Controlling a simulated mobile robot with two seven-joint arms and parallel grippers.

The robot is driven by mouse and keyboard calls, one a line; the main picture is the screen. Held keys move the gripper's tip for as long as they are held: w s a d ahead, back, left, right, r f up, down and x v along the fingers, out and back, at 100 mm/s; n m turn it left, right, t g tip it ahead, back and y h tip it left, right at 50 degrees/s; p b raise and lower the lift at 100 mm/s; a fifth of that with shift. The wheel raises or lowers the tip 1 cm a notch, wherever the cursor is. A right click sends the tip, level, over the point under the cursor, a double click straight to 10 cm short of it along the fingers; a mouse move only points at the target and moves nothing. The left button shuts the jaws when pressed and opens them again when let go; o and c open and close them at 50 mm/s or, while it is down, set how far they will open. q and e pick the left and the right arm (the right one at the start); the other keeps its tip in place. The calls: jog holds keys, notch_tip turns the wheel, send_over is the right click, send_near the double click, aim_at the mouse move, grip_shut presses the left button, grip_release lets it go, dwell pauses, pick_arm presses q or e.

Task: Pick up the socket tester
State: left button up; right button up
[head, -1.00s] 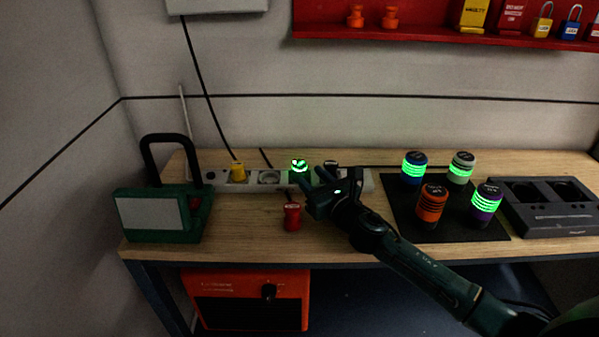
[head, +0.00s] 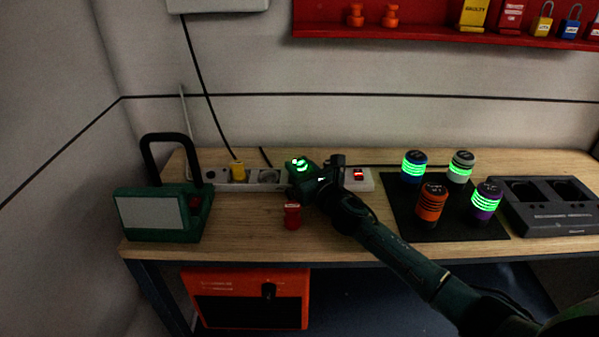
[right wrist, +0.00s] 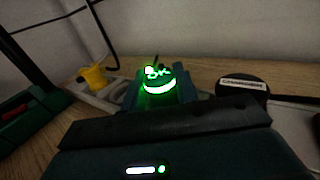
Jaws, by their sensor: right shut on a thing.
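The socket tester (head: 298,164) is a small green block with a glowing green face, at the middle of the white power strip (head: 212,187). In the right wrist view the socket tester (right wrist: 158,85) shows lit "OK" lettering and a bright curved band. My right gripper (head: 303,184) is shut on it, reaching in from the right. The gripper hides the tester's lower part, so I cannot tell whether it still sits in the socket. My left gripper is not in view.
A yellow plug (head: 238,172) sits in the strip to the left, and a red switch (head: 359,174) glows at its right end. A red knob-like piece (head: 292,216) stands just in front. A green lamp-like box (head: 160,214) is at the left; several banded cylinders stand on a black mat (head: 456,229).

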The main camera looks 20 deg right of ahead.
jog(key=shift+c, duration=1.2)
